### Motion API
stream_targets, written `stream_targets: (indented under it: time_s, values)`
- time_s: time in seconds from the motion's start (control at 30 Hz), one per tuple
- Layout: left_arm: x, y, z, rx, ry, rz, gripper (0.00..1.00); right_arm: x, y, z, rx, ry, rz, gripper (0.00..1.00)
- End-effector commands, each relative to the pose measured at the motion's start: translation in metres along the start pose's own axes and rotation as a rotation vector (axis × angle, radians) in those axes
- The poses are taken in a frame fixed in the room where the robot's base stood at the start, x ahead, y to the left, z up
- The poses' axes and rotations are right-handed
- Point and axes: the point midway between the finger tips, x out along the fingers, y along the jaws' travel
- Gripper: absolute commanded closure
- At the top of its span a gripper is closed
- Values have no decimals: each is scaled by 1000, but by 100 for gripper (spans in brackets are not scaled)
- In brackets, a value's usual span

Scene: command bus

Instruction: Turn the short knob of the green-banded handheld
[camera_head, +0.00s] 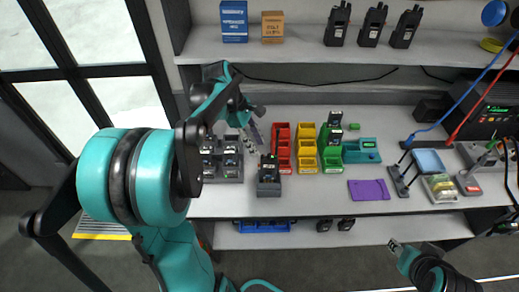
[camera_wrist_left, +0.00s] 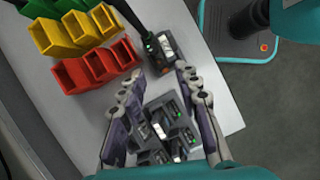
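A black handheld (camera_head: 268,166) stands in a dark dock (camera_head: 268,189) near the table's front edge. In the left wrist view the handheld (camera_wrist_left: 149,40) and dock (camera_wrist_left: 178,55) are beyond my fingertips, and a small green mark shows near the handheld's top. Its knobs are too small to tell apart. My left gripper (camera_head: 254,122) is open above the table, behind and left of the handheld; in the left wrist view its fingers (camera_wrist_left: 158,82) are spread with nothing held. My right gripper (camera_head: 393,245) is low at the right, in front of the table, apart from everything.
A dark multi-slot charger (camera_head: 229,160) lies below my left gripper. Red (camera_head: 281,150), yellow (camera_head: 305,150) and green (camera_head: 331,155) bins stand to the right. Several more handhelds (camera_head: 371,26) are on the upper shelf. A purple mat (camera_head: 369,190) lies on clear table.

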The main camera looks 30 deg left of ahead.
Motion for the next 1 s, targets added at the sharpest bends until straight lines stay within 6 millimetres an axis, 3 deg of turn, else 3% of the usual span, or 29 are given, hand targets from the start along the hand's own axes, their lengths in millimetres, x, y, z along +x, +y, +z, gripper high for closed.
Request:
stream_targets:
  time_s: [0.2, 0.4, 1.0]
  values:
    - [-49, 0, 0, -2, 0, -1, 67, 0, 0, 0, 0, 0, 0, 59]
    - [-77, 0, 0, 0, 0, 0, 67, 0, 0, 0, 0, 0, 0, 59]
    - [-83, 0, 0, 0, 0, -1, 67, 0, 0, 0, 0, 0, 0, 59]
